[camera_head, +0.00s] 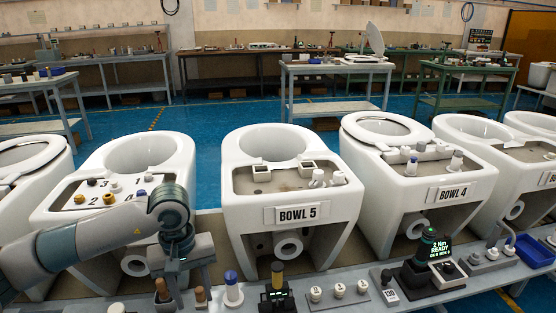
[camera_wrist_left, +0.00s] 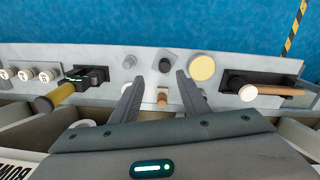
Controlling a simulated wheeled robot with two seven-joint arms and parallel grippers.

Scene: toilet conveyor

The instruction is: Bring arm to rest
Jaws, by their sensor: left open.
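My left arm comes in from the left in the head view, over the front of the leftmost near bowls. Its gripper (camera_head: 178,284) points down over the grey bench ledge (camera_head: 350,304). In the left wrist view the two dark fingers (camera_wrist_left: 160,92) stand wide apart, with no object gripped. The fingertips are hard to make out in the head view. My right gripper is not in view.
Several white toilet bowls line the ledge, including BOWL 5 (camera_head: 297,214) and BOWL 4 (camera_head: 452,194). A blue-capped white piece (camera_head: 232,290), a yellow-handled tool (camera_head: 277,275) and a lit "READY" device (camera_head: 434,247) stand on the ledge. A blue tray (camera_head: 535,251) is at right.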

